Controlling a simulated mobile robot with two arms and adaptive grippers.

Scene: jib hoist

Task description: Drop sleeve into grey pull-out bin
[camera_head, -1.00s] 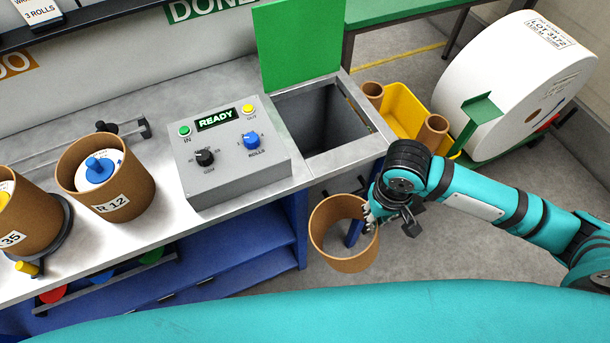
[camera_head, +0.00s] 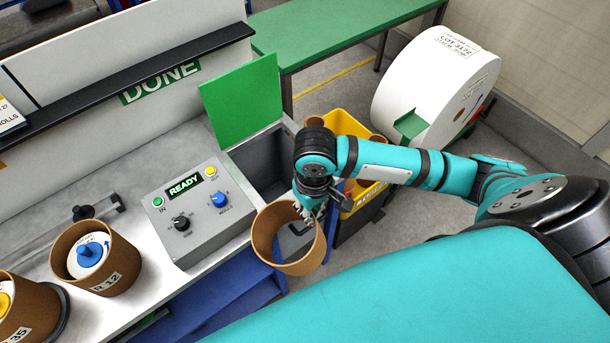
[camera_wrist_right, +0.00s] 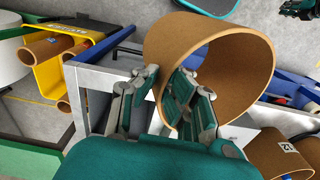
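The sleeve (camera_head: 290,258) is a wide, open brown cardboard tube, held up in the air in front of the bench end. My right gripper (camera_head: 308,208) is shut on its wall at the rim. In the right wrist view the gripper (camera_wrist_right: 160,98) has fingers on both sides of the wall of the sleeve (camera_wrist_right: 232,62). A grey open-topped compartment (camera_head: 262,160) with a raised green flap (camera_head: 240,100) is at the bench end, behind the sleeve and partly hidden by my arm. I cannot tell whether it is the pull-out bin.
A yellow bin (camera_head: 345,124) with brown tubes stands beyond my right arm. A grey control box (camera_head: 192,212) reading READY sits on the bench. Brown tubes with labelled rolls (camera_head: 98,258) stand at left. A large white roll (camera_head: 435,85) is at back right.

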